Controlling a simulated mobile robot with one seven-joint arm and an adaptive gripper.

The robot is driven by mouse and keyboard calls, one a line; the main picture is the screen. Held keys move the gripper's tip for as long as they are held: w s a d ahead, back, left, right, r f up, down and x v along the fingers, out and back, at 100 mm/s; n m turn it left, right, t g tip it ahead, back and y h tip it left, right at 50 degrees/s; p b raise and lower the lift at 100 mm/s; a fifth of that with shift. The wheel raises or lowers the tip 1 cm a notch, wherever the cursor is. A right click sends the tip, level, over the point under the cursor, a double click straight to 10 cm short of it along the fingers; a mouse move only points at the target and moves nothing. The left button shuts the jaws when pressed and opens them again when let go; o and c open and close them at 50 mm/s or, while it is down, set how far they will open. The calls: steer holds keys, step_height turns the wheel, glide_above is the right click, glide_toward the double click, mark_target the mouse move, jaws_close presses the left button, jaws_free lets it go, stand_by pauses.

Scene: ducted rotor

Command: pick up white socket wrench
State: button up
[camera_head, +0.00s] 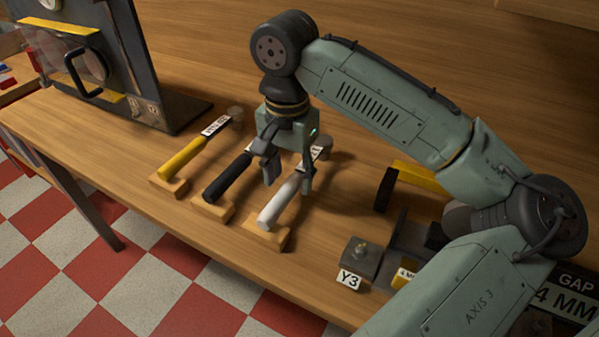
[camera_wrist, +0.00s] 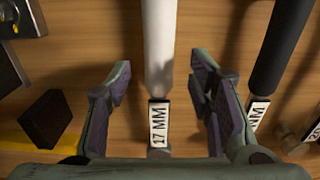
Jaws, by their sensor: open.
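The white socket wrench (camera_head: 280,203) lies on the wooden bench as the rightmost of three wrenches, its handle end on a small wooden block (camera_head: 262,232). In the wrist view its white handle (camera_wrist: 159,45) runs down to a "17 MM" label (camera_wrist: 158,125). My gripper (camera_head: 290,186) is open over this wrench. In the wrist view my gripper (camera_wrist: 160,75) has one finger on each side of the wrench, with a gap on both sides. I cannot tell how far the fingertips are above the bench. The wrench's far end is partly hidden by my gripper.
A black-handled wrench (camera_head: 228,178) lies close to the left, and a yellow-handled wrench (camera_head: 182,158) beyond it. A dark fixture labelled Y3 (camera_head: 360,258) and a yellow and black item (camera_head: 418,176) stand to the right. A dark panel with a handle (camera_head: 110,60) stands at back left.

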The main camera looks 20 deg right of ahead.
mark_target(291, 181)
steer(key=shift+d+f, duration=0.15)
steer(key=shift+f, duration=1.6)
jaws_close()
